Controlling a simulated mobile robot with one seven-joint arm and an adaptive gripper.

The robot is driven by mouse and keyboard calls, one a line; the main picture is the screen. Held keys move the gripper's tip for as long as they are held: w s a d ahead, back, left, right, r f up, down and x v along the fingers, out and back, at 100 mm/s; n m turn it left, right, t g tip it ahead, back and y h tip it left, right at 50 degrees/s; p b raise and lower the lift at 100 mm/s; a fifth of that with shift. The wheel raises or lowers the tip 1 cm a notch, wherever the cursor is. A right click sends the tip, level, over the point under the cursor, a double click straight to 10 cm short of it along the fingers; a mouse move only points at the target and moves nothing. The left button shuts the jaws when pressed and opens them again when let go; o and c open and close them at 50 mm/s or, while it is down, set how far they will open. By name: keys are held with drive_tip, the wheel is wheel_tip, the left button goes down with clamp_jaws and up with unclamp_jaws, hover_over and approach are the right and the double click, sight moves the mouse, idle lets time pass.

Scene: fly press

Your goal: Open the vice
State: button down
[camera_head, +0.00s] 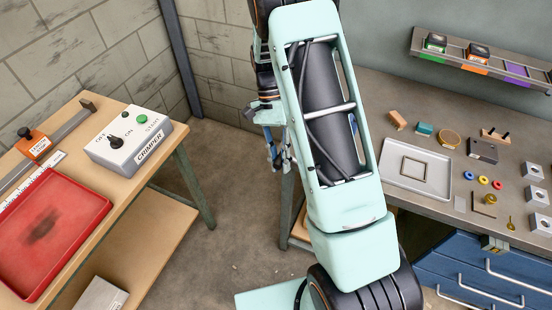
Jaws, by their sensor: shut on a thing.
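My pale green arm fills the middle of the camera_head view. My gripper (277,158) shows only in part at the arm's left edge, by the left end of the right-hand workbench (408,205). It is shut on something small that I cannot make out. No vice can be clearly made out; the stretch of bench behind my arm is hidden.
The workbench holds a grey tray (385,180), a dark box (482,150), coloured rings and metal blocks. Blue drawers (470,275) are below. At left, a wooden table carries a crimper box (130,150) and red tray (45,225). Floor (225,170) between is clear.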

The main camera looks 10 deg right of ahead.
drive_tip(key=shift+w+a+f+g+h, duration=0.15)
drive_tip(key=shift+a+f+g+h, duration=0.15)
drive_tip(key=shift+f, duration=0.3)
drive_tip(key=c, duration=1.8)
unclamp_jaws()
drive_tip(key=shift+d, duration=0.1)
drive_tip(key=v, duration=1.2)
